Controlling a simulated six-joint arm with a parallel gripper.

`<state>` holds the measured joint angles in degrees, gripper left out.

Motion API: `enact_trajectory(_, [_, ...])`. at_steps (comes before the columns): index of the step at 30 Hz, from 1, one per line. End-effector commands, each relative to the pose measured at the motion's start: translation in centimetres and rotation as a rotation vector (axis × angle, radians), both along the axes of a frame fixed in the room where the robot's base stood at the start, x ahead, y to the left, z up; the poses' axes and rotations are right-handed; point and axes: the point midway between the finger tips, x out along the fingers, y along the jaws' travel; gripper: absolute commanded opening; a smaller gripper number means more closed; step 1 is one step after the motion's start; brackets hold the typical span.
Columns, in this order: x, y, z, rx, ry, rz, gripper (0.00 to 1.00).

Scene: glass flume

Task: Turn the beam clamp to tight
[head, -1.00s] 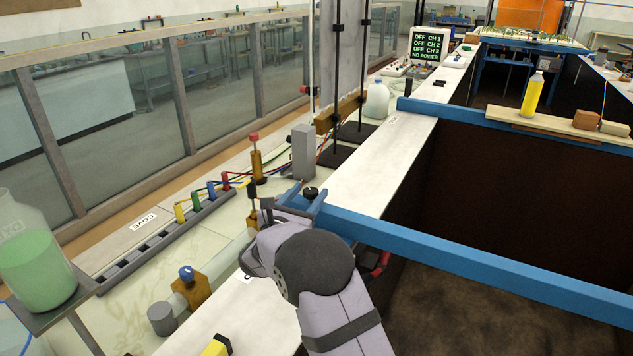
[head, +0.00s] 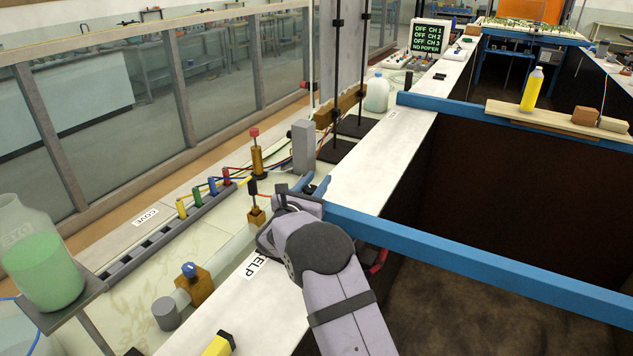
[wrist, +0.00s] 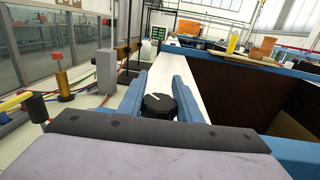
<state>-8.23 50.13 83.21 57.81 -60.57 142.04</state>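The beam clamp's black knob (wrist: 158,105) shows in the wrist view, with a pale pointer line on its top. It sits between the two blue fingers of my gripper (wrist: 160,82), which are spread apart on either side of it. I cannot tell whether either finger touches it. In the head view my gripper (head: 312,184) is at the near left end of the blue beam (head: 470,257), and my wrist hides the knob there. No tight marking is readable.
A black-topped brass post (head: 254,205) stands close left of my gripper, with a red-topped post (head: 256,155) and a grey block (head: 303,147) behind. A bottle of green liquid (head: 42,262) is at the left. The dark open channel lies right of the white ledge (head: 375,180).

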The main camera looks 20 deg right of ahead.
Motion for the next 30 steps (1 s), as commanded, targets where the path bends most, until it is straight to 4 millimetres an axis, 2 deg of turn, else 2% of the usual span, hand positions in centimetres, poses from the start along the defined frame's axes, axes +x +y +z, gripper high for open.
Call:
enact_trajectory(14, [-0.09, -0.06, -0.35, 0.0, -0.004, -0.044, 0.09])
enact_trajectory(30, [-0.81, -0.67, -0.44, 0.002, -0.002, -0.292, 0.09])
